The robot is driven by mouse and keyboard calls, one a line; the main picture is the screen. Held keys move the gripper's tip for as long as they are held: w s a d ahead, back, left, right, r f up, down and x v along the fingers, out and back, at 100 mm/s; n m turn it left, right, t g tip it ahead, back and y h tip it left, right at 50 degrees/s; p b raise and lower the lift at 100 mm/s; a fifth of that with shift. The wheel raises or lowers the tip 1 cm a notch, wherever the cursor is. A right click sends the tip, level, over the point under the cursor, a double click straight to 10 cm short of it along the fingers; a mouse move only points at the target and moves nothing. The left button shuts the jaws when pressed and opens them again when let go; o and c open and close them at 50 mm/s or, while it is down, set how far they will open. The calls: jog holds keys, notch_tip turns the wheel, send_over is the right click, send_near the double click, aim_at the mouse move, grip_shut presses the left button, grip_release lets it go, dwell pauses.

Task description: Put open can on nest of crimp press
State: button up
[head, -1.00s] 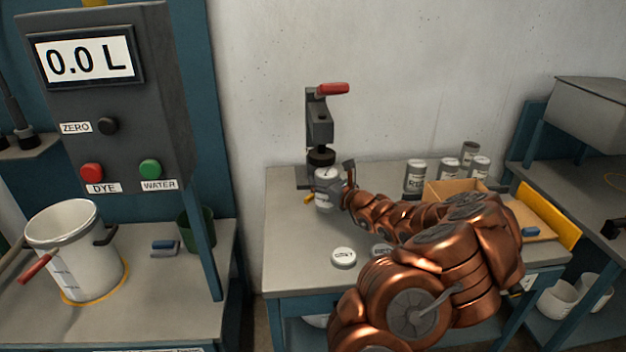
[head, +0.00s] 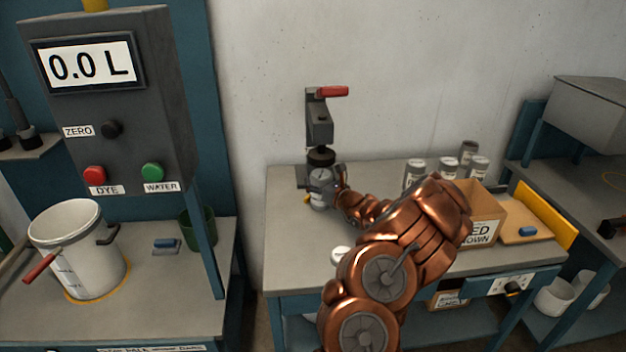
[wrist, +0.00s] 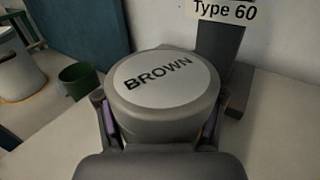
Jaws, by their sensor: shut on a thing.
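My gripper (head: 337,186) is shut on a grey can (head: 319,194) with a pale label. In the wrist view the can (wrist: 165,92) sits between the two fingers (wrist: 158,124), its flat round top marked BROWN. I cannot tell whether that top is a lid. The crimp press (head: 319,125) stands at the back left of the middle bench, with a red handle and a dark round head above and near the can. Its post (wrist: 220,45) with a "Type 60" label is behind the can in the wrist view. The nest is hidden, so contact with it cannot be told.
A white lid (head: 340,255) lies on the bench, partly behind my arm. Several cans (head: 447,168) stand at the back right, behind a cardboard box (head: 485,232). A dispenser (head: 108,110) and white bucket (head: 75,248) are at left. The bench's left front is clear.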

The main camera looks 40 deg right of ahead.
jog(key=shift+f, duration=0.15)
jog(key=o, duration=1.6)
jog(key=shift+s, duration=0.15)
jog(key=s, duration=0.4)
jog(key=s+b, duration=0.1)
jog(key=s, duration=0.6)
jog(key=shift+s+a+b, duration=0.35)
jog(key=shift+r, duration=0.2)
